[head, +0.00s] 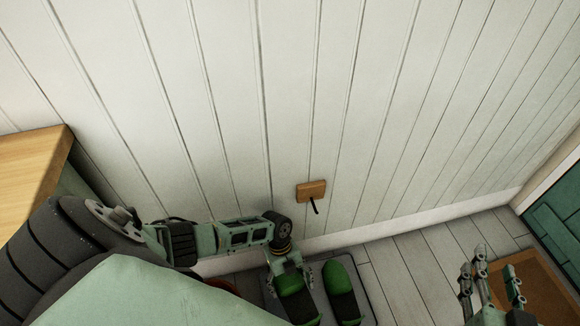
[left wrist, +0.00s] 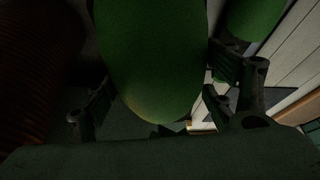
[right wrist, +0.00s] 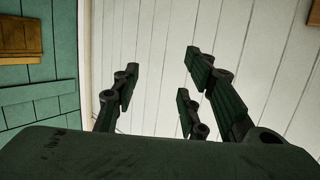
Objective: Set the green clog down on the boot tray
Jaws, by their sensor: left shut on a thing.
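My left gripper (head: 290,272) is shut on a green clog (head: 297,304) with a dark opening. In the left wrist view the held clog (left wrist: 155,60) fills the middle between the fingers. A second green clog (head: 342,280) stands just right of it on the grey boot tray (head: 368,290); part of it also shows in the left wrist view (left wrist: 252,16). The held clog is over the tray's left part; I cannot tell whether its sole touches the tray. My right gripper (head: 492,284) is open and empty, well right of the tray.
A white plank wall (head: 330,110) rises behind the tray, with a small wooden block and dark peg (head: 311,190) on it. A wooden-topped unit (head: 30,165) is at left. A brown mat (head: 540,290) and a teal door (head: 560,220) are at right. Grey floor (head: 420,265) between is clear.

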